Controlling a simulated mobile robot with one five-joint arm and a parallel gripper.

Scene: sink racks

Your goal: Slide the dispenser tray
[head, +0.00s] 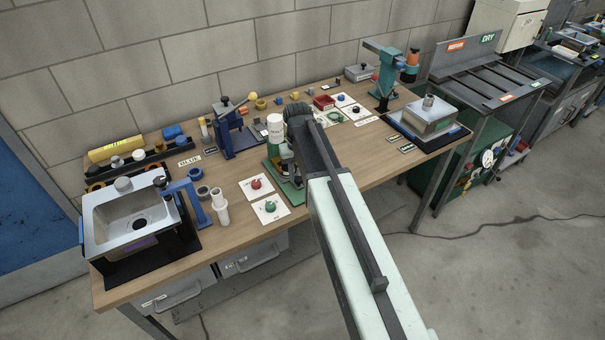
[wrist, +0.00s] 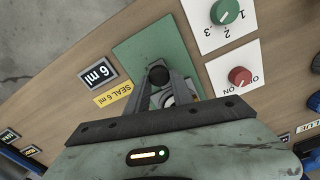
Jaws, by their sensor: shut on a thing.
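The green dispenser tray (head: 290,192) lies flat on the wooden bench near its front edge, and its green plate also shows in the wrist view (wrist: 139,48). A white bottle (head: 275,127) stands at the dispenser, partly hidden by my arm. My gripper (head: 287,158) is over the tray. In the wrist view my gripper (wrist: 160,78) is shut on a black round knob (wrist: 158,75) above the green plate. A pale ring-shaped part (wrist: 166,98) shows between the fingers. In the head view my arm hides the knob.
Cards with a red knob (head: 256,184) and a green knob (head: 270,206) lie left of the tray. Labels "6 ml" (wrist: 98,73) and "SEAL 6 ml" (wrist: 113,94) lie beside the plate. A sink unit (head: 130,222) stands at the left end. A blue press (head: 232,130) stands behind.

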